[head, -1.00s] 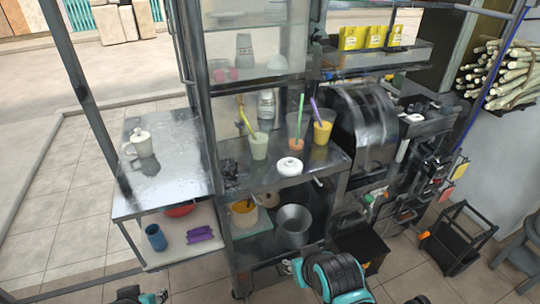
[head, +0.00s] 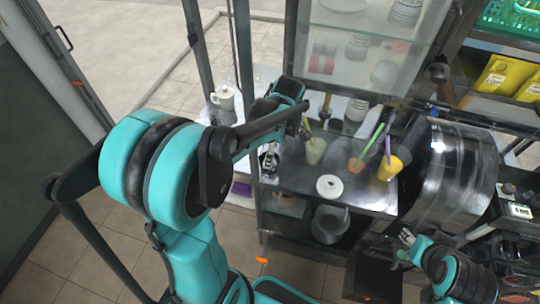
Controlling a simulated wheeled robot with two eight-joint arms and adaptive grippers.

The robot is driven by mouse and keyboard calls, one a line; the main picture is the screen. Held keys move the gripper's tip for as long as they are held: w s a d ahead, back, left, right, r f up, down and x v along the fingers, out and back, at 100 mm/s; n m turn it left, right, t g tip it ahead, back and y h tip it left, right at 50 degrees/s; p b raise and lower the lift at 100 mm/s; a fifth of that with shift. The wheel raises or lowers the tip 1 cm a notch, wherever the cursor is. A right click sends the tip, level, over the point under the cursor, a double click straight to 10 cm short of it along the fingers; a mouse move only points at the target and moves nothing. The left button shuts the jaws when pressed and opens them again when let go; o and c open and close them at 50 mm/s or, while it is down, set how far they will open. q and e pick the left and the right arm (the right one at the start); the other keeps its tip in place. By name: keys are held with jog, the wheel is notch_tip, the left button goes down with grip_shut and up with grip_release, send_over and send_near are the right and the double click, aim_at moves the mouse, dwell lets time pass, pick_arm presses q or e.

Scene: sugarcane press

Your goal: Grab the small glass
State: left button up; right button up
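Several drinks stand on the metal counter (head: 322,182). A pale green glass (head: 315,152) holds a yellow straw, a glass of orange drink (head: 356,165) holds a green straw, and a yellow cup (head: 390,168) holds a purple straw. I cannot tell which one is the small glass. My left gripper (head: 268,158) is at the counter's left end, left of the pale green glass and apart from it. Its finger opening is too small to judge. My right gripper (head: 405,240) is low at the right, in front of the counter and clear of the glasses; its opening is unclear.
A round white lidded item (head: 329,187) sits near the counter's front. A glass cabinet (head: 355,50) hangs above the back. A white mug (head: 225,98) is on the left side table. A metal pot (head: 328,224) sits below.

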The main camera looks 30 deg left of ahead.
pick_arm(q)
jog(key=shift+n, duration=0.4)
jog(key=f, duration=0.2)
jog(key=a+f+b, duration=0.1)
jog(key=f, duration=0.2)
jog(key=f+b, duration=0.1)
jog(key=f, duration=0.1)
jog(key=shift+w+a+f, duration=0.3)
jog(key=shift+w+f, duration=0.05)
jog(key=shift+f, duration=0.05)
jog(key=shift+r, duration=0.1)
jog(key=c, duration=1.3)
